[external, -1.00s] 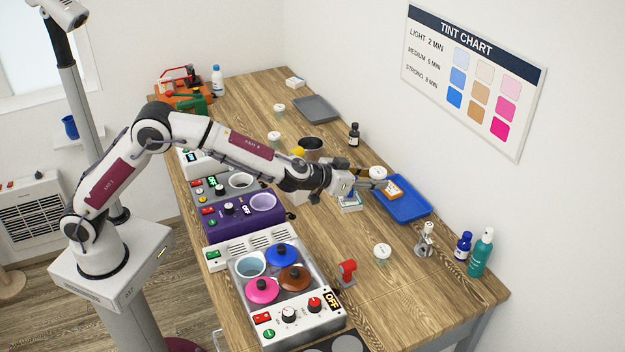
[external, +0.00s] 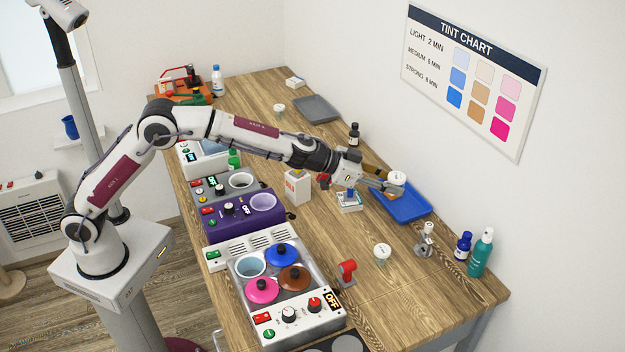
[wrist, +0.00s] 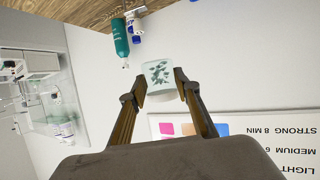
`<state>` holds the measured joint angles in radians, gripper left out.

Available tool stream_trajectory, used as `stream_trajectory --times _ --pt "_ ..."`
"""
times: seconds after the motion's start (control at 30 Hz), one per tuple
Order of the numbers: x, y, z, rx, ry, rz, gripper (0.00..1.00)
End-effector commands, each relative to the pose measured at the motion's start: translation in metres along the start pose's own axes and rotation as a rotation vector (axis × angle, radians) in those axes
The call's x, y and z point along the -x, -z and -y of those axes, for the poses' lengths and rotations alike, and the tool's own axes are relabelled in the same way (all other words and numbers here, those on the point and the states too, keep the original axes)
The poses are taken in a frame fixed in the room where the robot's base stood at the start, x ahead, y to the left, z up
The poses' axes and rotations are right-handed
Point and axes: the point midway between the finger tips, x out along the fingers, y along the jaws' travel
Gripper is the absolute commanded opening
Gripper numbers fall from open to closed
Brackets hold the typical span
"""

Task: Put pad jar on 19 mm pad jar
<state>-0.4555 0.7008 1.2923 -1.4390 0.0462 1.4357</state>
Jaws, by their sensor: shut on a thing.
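My gripper (external: 388,190) is shut on a pad jar (external: 397,179) with a white lid, held above the blue tray. In the wrist view the jar (wrist: 159,76) sits between my two fingertips (wrist: 160,88), pale and clear with green bits inside. A second white-lidded jar (external: 382,252) stands on the table in front of the tray. A third jar (external: 279,109) stands far back. The labels are too small to read, so I cannot tell which is the 19 mm jar.
The blue tray (external: 412,214) lies below the held jar. A metal stand (external: 424,240), a blue bottle (external: 463,246) and a teal bottle (external: 481,253) stand at the right edge. Bare table surrounds the front jar.

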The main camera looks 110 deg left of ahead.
Motion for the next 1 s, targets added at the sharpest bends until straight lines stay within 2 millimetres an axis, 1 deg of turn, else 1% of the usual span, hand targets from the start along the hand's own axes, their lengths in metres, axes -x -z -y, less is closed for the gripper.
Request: stream_trajectory --times 0.2,0.47,0.8,1.0 --pt "-0.003 0.001 -0.016 -0.060 -0.134 0.003 0.10" --pt "0.001 0.000 -0.035 -0.134 -0.294 0.000 0.10" --pt "0.016 -0.002 -0.055 -0.225 -0.491 -0.015 0.10" --pt "0.026 -0.005 -0.061 -0.266 -0.577 -0.023 0.10"
